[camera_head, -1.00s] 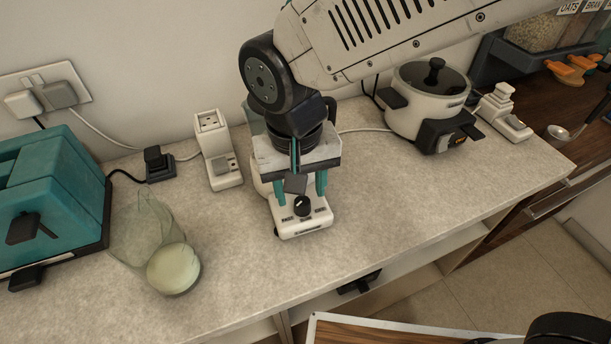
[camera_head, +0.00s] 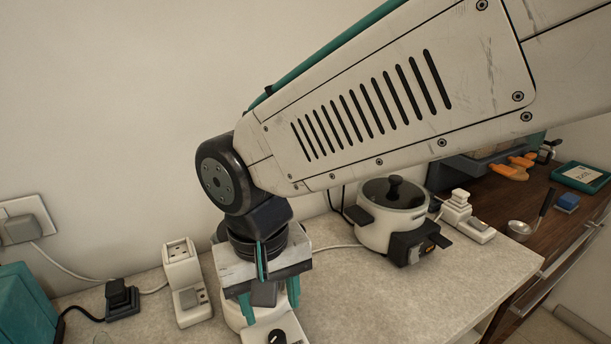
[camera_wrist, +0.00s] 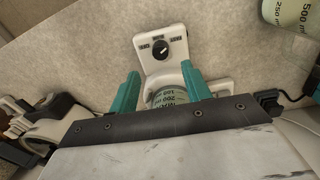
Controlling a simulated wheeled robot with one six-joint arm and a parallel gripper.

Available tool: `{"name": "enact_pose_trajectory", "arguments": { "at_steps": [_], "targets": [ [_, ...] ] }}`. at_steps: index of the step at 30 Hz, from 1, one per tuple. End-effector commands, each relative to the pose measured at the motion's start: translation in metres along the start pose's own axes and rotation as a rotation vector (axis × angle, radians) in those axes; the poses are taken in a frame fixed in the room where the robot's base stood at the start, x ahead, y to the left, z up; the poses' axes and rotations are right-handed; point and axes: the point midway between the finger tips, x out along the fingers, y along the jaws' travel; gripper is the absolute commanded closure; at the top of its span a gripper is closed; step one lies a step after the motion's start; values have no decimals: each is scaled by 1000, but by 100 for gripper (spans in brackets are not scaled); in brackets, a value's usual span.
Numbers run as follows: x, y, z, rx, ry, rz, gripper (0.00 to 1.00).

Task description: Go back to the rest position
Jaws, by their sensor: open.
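My gripper (camera_head: 268,297) has teal fingers and hangs over a white appliance with a black knob (camera_head: 277,337) on the counter. In the wrist view its two fingers (camera_wrist: 160,84) are apart. Between and beyond them shows a clear container with printed measuring marks (camera_wrist: 165,97), on the white appliance's base (camera_wrist: 163,45). I cannot tell whether the fingers touch the container. My gripper hides most of it in the head view.
A white cooker (camera_head: 393,225) stands right of my gripper. A white socket block (camera_head: 182,280) and black plug (camera_head: 121,299) are left, with a teal appliance (camera_head: 25,310) at the edge. A marked jug (camera_wrist: 293,14) shows in the wrist view. The wall is close behind.

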Motion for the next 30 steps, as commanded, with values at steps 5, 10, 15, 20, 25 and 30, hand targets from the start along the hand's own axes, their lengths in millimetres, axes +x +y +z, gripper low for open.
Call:
{"name": "enact_pose_trajectory", "arguments": {
  "at_steps": [5,10,15,20,25,30],
  "targets": [
    [5,35,32,-121,-63,17,52],
    [-5,95,58,-100,-74,-1,52],
    [-13,157,93,-17,-58,-25,52],
    [-18,210,137,121,-16,-41,52],
    [-20,245,176,302,46,-38,52],
    [-27,264,194,431,100,-23,52]
  ]
}}
